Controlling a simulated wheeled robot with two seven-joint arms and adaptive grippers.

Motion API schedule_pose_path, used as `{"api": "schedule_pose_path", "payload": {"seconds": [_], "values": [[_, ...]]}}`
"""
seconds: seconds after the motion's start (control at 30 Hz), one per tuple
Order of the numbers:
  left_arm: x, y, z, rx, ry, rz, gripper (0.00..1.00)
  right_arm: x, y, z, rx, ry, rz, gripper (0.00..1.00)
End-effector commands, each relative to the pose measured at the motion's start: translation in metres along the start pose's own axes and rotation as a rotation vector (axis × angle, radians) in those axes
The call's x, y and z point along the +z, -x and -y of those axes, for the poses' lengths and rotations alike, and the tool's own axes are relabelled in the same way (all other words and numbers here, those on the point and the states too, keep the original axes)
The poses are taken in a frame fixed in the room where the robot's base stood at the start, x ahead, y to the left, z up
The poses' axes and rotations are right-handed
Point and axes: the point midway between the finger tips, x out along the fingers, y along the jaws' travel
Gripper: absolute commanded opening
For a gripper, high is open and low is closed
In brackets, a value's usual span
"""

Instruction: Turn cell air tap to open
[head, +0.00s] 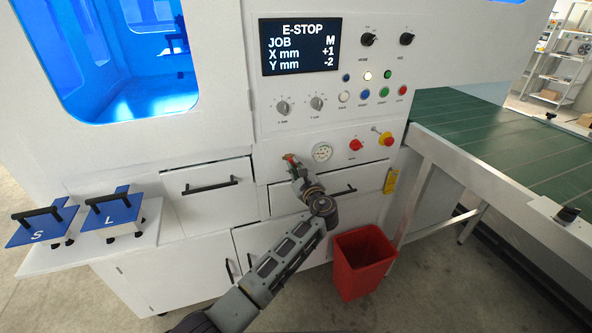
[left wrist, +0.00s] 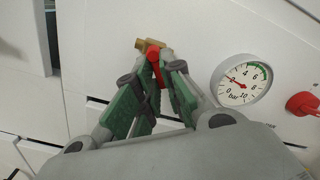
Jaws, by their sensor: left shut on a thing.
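The air tap has a brass body (left wrist: 148,44) and a red handle (left wrist: 156,66), on the white machine front left of the round pressure gauge (head: 323,152). In the left wrist view my left gripper (left wrist: 158,72) is shut on the red handle, its green-padded fingers on either side of it. In the head view my left gripper (head: 294,164) reaches up to the tap, which shows only as a small reddish spot. The gauge also shows in the left wrist view (left wrist: 241,80), its red needle towards the low end of the scale. My right gripper is not in view.
A red knob (head: 355,145) and a red-and-yellow emergency button (head: 385,139) sit right of the gauge. The screen (head: 300,46) reads E-STOP. Drawers with black handles lie below. A red bin (head: 363,262) stands on the floor, beside a green conveyor (head: 500,130).

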Motion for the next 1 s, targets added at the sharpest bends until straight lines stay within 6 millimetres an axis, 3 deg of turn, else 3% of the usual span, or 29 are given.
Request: {"api": "schedule_pose_path", "payload": {"seconds": [0.37, 0.4, 0.53, 1.0], "values": [[0.0001, 0.0000, -0.0001, 0.001, 0.006, 0.000, 0.00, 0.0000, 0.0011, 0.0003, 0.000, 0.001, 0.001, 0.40], [0.0001, 0.0000, -0.0001, 0.001, 0.006, 0.000, 0.14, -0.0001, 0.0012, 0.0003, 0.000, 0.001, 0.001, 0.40], [0.0000, 0.0000, -0.0002, 0.001, 0.005, 0.000, 0.30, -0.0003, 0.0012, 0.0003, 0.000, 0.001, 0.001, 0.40], [0.0031, -0.0001, 0.0023, 0.000, 0.006, 0.000, 0.31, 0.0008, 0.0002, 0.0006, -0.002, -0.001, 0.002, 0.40]]}}
